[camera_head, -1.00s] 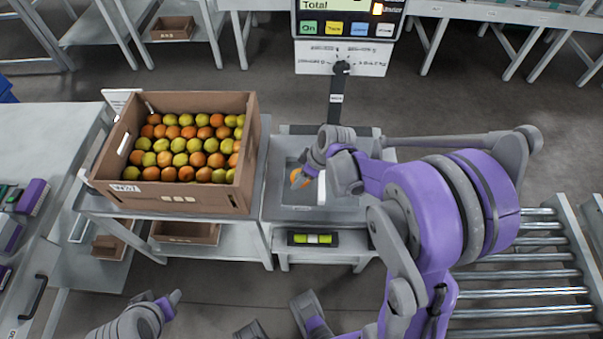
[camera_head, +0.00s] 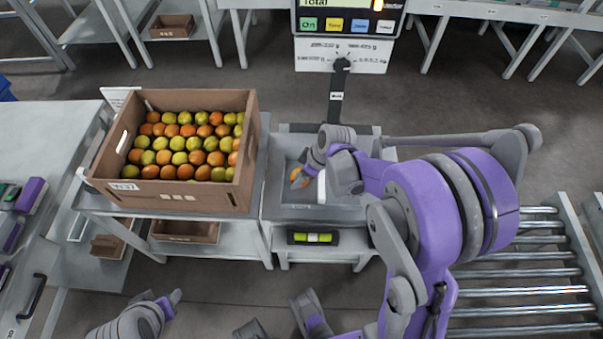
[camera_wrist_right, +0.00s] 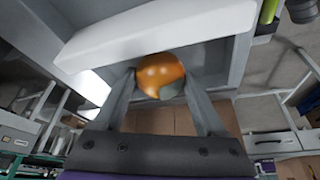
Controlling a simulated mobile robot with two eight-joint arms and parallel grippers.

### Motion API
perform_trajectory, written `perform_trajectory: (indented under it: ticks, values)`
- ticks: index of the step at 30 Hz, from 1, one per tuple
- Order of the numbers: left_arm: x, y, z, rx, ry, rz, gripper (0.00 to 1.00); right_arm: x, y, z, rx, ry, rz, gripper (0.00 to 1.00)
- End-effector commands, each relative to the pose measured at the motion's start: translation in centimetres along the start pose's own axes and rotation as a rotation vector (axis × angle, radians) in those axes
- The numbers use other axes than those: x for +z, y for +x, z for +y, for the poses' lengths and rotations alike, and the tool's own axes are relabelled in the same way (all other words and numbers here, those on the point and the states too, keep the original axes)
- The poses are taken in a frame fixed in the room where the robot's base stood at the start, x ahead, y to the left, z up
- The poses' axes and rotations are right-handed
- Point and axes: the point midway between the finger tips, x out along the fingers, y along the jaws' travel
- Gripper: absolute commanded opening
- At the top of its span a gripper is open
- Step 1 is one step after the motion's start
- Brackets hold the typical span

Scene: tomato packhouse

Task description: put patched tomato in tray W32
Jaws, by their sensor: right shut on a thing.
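The patched tomato (camera_wrist_right: 158,74) is orange with a dull grey patch low on its right side. My right gripper (camera_wrist_right: 160,84) is shut on it, with one finger on each side. In the head view the tomato (camera_head: 298,178) is small and partly hidden by the gripper, over the grey scale tray (camera_head: 302,211). I cannot tell whether it touches the tray. A brown cardboard tray (camera_head: 182,199) full of orange and yellow-green tomatoes stands left of the gripper; its small label seems to read W37. Part of my left arm shows at bottom left; its jaws are unclear.
The scale's display post (camera_head: 337,95) rises behind the gripper. A roller conveyor (camera_head: 525,290) lies at right. A white table (camera_head: 45,140) is at far left. The crate's near wall stands between its tomatoes and the floor gap in front.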

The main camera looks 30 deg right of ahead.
Motion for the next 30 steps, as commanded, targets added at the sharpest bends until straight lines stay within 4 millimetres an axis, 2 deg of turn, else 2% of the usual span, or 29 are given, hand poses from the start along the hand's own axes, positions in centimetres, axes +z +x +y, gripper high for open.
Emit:
perform_trajectory:
  ticks: [8, 9, 13, 17, 18, 20, 30]
  values:
    - [0.19, 0.37, 0.00, 0.000, 0.000, -0.001, 0.50, 0.18, 0.45, 0.00, 0.000, 0.000, 0.000, 0.46]
    - [0.18, 0.34, 0.00, 0.000, 0.000, -0.001, 0.50, 0.16, 0.41, 0.00, 0.000, 0.000, 0.000, 0.78]
    - [0.16, 0.31, 0.00, 0.000, 0.000, -0.001, 0.50, 0.15, 0.38, 0.00, 0.000, 0.000, 0.000, 1.00]
    - [0.16, 0.31, 0.00, 0.000, 0.000, -0.001, 0.50, 0.15, 0.38, 0.00, 0.000, 0.000, 0.000, 1.00]
    - [0.16, 0.31, 0.00, 0.000, 0.000, -0.001, 0.50, 0.15, 0.38, 0.00, 0.000, 0.000, 0.000, 0.98]
    - [0.16, 0.31, 0.00, 0.000, 0.000, -0.001, 0.50, 0.15, 0.38, 0.00, 0.000, 0.000, 0.000, 0.88]
    - [0.16, 0.31, 0.00, 0.000, 0.000, -0.001, 0.50, 0.15, 0.38, 0.00, 0.000, 0.000, 0.000, 0.88]
